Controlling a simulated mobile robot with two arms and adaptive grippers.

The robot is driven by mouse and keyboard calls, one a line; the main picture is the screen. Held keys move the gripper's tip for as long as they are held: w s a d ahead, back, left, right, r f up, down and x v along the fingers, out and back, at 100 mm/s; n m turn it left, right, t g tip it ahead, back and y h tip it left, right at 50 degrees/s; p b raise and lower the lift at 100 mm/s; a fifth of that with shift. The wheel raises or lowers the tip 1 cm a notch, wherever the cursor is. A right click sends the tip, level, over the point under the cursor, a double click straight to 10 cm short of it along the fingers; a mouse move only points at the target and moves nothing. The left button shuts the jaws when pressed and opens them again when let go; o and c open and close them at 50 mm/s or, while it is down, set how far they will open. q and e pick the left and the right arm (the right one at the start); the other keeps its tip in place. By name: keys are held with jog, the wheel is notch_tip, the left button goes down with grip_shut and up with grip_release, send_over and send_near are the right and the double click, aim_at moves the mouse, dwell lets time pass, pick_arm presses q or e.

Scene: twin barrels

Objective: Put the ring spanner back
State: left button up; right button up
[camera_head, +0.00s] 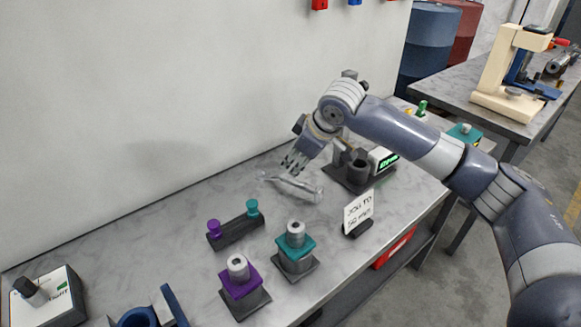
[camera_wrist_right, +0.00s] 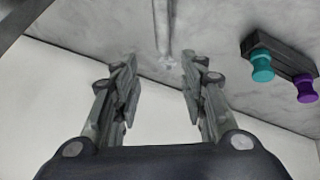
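The ring spanner (camera_head: 292,187) looks like a slim silver tool lying on the grey bench, just below my right gripper in the head view. My right gripper (camera_head: 292,165) comes down over the bench with its fingers pointing toward the spanner. In the right wrist view the gripper (camera_wrist_right: 160,88) has its fingers spread wide with nothing between them. The spanner shaft (camera_wrist_right: 162,28) shows beyond the fingertips, roughly in line with the gap, its end near the wall side. My left gripper is not in view.
A dark block with purple and teal knobs (camera_head: 235,230) stands left of the spanner. Teal (camera_head: 295,250) and purple (camera_head: 240,277) stands are in front. A dark holder (camera_head: 346,175) and a card sign (camera_head: 358,212) are to the right. The wall (camera_head: 150,100) is behind.

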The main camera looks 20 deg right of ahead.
jog(key=shift+v, duration=1.2)
